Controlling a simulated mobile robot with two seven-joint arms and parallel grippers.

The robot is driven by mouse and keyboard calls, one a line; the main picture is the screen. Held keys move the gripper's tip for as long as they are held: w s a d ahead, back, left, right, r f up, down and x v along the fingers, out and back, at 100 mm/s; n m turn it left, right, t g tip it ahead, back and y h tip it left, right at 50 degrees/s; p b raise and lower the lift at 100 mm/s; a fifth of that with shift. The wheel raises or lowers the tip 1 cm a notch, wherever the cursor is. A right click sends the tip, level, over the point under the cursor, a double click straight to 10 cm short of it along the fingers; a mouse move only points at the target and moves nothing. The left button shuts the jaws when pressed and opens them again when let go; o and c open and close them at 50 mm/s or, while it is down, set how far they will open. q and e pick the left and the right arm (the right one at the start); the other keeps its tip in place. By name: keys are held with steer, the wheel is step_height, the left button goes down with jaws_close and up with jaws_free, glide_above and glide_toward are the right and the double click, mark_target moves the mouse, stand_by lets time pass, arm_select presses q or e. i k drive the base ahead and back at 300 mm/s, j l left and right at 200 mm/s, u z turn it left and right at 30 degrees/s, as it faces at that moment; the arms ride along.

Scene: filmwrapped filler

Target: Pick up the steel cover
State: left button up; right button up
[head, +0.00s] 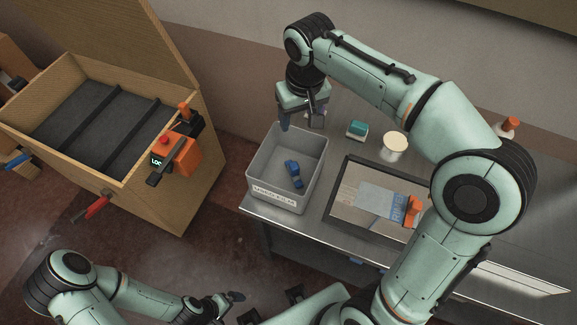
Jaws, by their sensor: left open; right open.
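I cannot tell for sure which thing is the steel cover; no separate steel lid stands out in the head view. My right gripper (301,121) is open, pointing down at the far edge of a grey bin (256,164), with nothing seen between its fingers. The bin has a printed label on its front and holds a small blue object (293,173). My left gripper (222,304) is open and low in front of the steel table (320,232), away from the things on it.
A dark-rimmed tray (330,237) holds a pale blue sheet (382,200) and an orange-handled tool (413,208). Behind it are a teal block (357,129) and a white cup (394,146). My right arm hides part of the table.

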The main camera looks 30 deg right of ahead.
mark_target(511, 261)
steer(key=k, duration=1)
